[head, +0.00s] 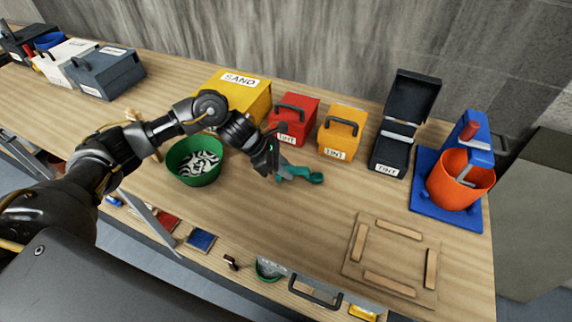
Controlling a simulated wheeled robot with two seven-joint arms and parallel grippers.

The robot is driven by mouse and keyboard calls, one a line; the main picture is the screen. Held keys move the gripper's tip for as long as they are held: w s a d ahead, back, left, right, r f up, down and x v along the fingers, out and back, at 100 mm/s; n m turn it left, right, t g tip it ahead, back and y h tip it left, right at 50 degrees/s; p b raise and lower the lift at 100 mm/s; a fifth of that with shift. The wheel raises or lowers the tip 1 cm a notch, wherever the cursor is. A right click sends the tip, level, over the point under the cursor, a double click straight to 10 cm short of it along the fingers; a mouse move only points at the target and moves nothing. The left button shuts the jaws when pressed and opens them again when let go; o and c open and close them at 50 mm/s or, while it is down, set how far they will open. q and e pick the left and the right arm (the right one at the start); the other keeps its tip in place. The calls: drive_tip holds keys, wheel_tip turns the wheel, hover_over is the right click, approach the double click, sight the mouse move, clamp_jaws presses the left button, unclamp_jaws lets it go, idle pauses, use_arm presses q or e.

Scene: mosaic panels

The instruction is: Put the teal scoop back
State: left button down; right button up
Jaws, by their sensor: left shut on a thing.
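The teal scoop (302,174) is above or at the wooden bench top, in front of the red and orange boxes. My left gripper (279,171) is shut on the scoop at its left end. I cannot tell whether the scoop touches the bench. The gripper's fingers hide part of the scoop. My right gripper is not in view.
A green bowl (171,160) with pale and dark pieces stands left of the gripper. Behind are boxes in yellow (255,98), red (303,123) and orange (342,134), and an open black box (392,152). An orange bucket (452,186) stands right. A wooden frame (387,285) lies in front.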

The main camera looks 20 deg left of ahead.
use_arm(q)
drive_tip(key=shift+f, duration=0.2)
drive_tip(key=c, duration=1.3)
unclamp_jaws()
drive_tip(key=shift+o, duration=0.2)
drive_tip(key=shift+r, duration=0.1)
drive_tip(key=shift+r, duration=0.2)
drive_tip(key=b+v, duration=0.3)
drive_tip(key=v, duration=0.8)
drive_tip(key=shift+s+a+r, duration=0.2)
drive_tip(key=shift+a+r, duration=0.05)
drive_tip(key=shift+a, duration=0.05)
